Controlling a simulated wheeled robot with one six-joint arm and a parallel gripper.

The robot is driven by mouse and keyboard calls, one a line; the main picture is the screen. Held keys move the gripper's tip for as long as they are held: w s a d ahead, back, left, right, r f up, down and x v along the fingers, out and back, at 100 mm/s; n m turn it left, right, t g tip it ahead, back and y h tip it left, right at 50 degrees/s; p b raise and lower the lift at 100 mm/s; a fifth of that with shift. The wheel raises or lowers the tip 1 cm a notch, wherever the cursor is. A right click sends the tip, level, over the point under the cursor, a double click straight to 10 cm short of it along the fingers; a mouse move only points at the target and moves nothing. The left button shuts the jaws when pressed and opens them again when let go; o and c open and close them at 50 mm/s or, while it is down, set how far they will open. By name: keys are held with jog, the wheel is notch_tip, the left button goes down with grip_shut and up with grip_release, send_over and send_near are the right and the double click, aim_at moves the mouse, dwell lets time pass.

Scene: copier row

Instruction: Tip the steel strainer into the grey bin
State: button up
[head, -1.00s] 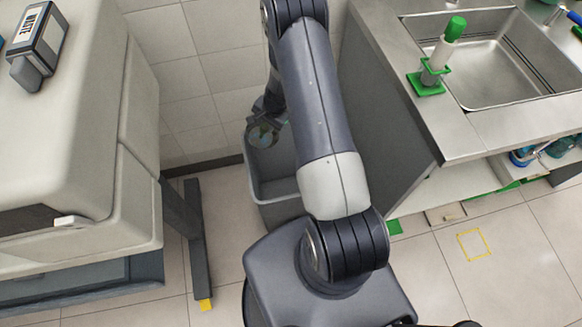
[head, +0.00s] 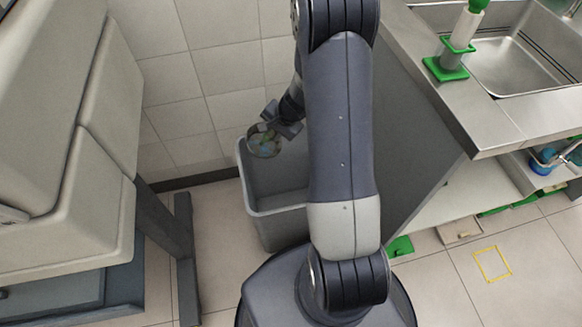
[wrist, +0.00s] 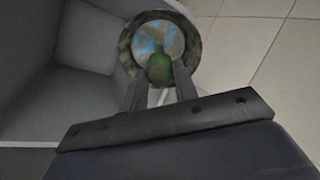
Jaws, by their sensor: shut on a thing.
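The steel strainer (head: 264,149) is a small round cup with blue bits inside and a green grip; it also shows in the wrist view (wrist: 196,42). My gripper (head: 272,130) is shut on the green grip (wrist: 160,69), which sits between the two fingers. The grey bin (head: 282,206) stands open on the floor; in the wrist view its pale walls (wrist: 85,38) fill the left side. In the head view the strainer overlaps the bin's far left rim. Its exact tilt and height are hard to tell. My arm hides the bin's right part.
A beige copier (head: 85,190) on a dark stand stands left of the bin. A counter (head: 470,115) with a steel sink (head: 515,65) and a green stand (head: 446,68) is on the right. The tiled wall is close behind the bin.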

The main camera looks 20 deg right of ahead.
jog(key=shift+s+d+t+y+b, duration=0.15)
jog(key=shift+s+d+t+b, duration=0.3)
jog(key=shift+b, duration=1)
jog(key=shift+s+d+t+y+b, duration=0.2)
jog(key=shift+s+b, duration=0.35)
jog(key=shift+b, duration=0.85)
jog(key=shift+s+d+b, duration=0.25)
jog(key=shift+b, duration=0.45)
jog(key=shift+s+d+t+b, duration=0.1)
jog(key=shift+s+t+b, duration=0.1)
jog(key=shift+t+b, duration=0.25)
jog(key=shift+s+d+t+y+b, duration=0.5)
jog(key=shift+s+b, duration=0.2)
jog(key=shift+b, duration=1.35)
jog(key=shift+s+d+f+t+y+b, duration=0.15)
jog(key=shift+s+t+y+b, duration=0.15)
jog(key=shift+b, duration=0.65)
jog(key=shift+s+d+r+t+y+b, duration=0.15)
jog(key=shift+s+t+b, duration=0.15)
jog(key=shift+b, duration=0.6)
jog(key=shift+s+d+f+t+y+b, duration=0.2)
jog(key=shift+s+t+y+b, duration=0.15)
jog(key=shift+b, duration=1.05)
jog(key=shift+s+d+f+t+y+b, duration=0.2)
jog(key=shift+t+b, duration=0.25)
jog(key=shift+b, duration=0.95)
jog(key=shift+s+d+f+t+y, duration=0.2)
jog(key=shift+s+d+t+y, duration=0.15)
jog(key=shift+s+t+y, duration=0.3)
